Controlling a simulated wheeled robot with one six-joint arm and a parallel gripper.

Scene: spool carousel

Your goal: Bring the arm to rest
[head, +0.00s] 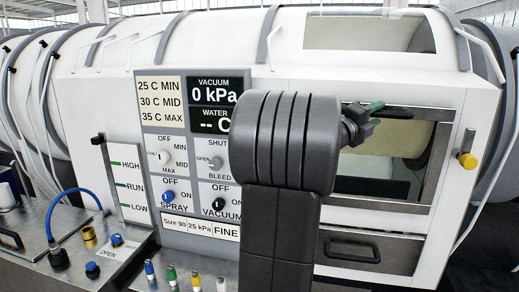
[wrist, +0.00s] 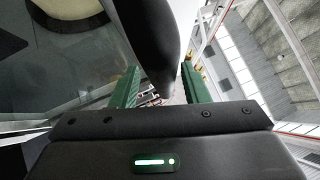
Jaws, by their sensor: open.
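My gripper (head: 376,107) shows small in the head view, just right of the top of my dark arm, in front of the upper edge of the machine's window opening. In the wrist view its two green fingers (wrist: 160,80) stand apart with nothing held between them. My arm stands upright in the head view and hides part of the control panel (head: 184,144) and part of the window frame (head: 432,180).
The white machine body (head: 300,75) fills the background. A yellow knob (head: 467,160) sits right of the window. A drawer with a handle (head: 352,249) is below it. A blue hose (head: 66,196) and several coloured connectors stand on the lower left ledge.

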